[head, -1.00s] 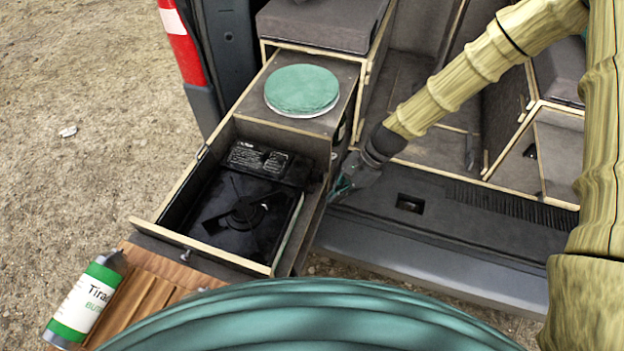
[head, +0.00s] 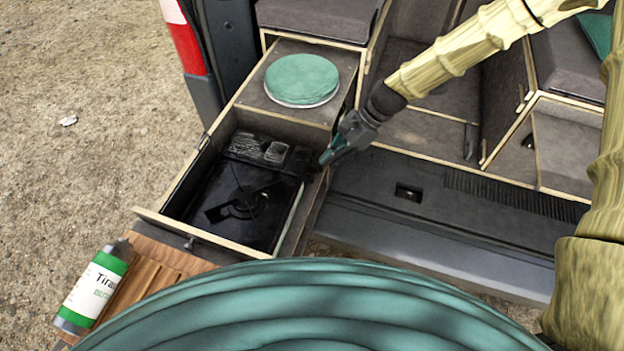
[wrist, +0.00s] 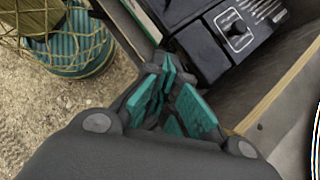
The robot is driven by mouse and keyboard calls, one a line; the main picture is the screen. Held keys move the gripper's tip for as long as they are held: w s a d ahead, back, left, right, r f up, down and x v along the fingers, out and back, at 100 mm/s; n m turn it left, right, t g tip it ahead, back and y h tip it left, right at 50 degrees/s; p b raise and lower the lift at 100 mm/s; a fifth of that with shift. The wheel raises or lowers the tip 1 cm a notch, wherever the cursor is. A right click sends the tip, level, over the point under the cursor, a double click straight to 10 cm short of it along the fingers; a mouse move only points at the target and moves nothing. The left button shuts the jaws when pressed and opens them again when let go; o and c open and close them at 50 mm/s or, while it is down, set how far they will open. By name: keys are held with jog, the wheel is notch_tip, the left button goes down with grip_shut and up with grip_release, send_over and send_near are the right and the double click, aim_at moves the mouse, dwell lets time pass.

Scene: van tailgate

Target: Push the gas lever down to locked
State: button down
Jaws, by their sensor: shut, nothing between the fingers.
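The black gas stove (head: 240,205) lies in the pulled-out drawer, with its control panel (head: 255,150) at the far end. In the wrist view the panel (wrist: 200,45) shows a white-marked knob symbol (wrist: 236,30) and printed text. I cannot make out the gas lever; the dark panel end by my fingers is partly hidden. My gripper (head: 328,157) is at the drawer's right wall, beside the right end of the panel. In the wrist view its teal fingers (wrist: 168,66) are shut and empty, close to the panel's end; I cannot tell whether they touch it.
The drawer's wooden front edge (head: 215,240) and side walls surround the stove. A round green-topped lid (head: 302,79) sits on the cabinet behind. A green-and-white gas canister (head: 94,287) lies on a slatted wooden board (head: 160,270). The van's sill (head: 450,225) is to the right.

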aim_at(314, 178)
jog(key=b+x, duration=0.3)
jog(key=x, duration=0.3)
jog(key=shift+f+b, duration=0.1)
jog(key=shift+b, duration=0.3)
jog(key=shift+s, duration=0.1)
jog(key=d, duration=0.1)
jog(key=w+d+p, duration=0.1)
jog(key=shift+w+d+f, duration=0.1)
jog(key=shift+d+f, duration=0.15)
jog(key=shift+d, duration=0.1)
dwell(0.4)
jog(key=v, duration=1.2)
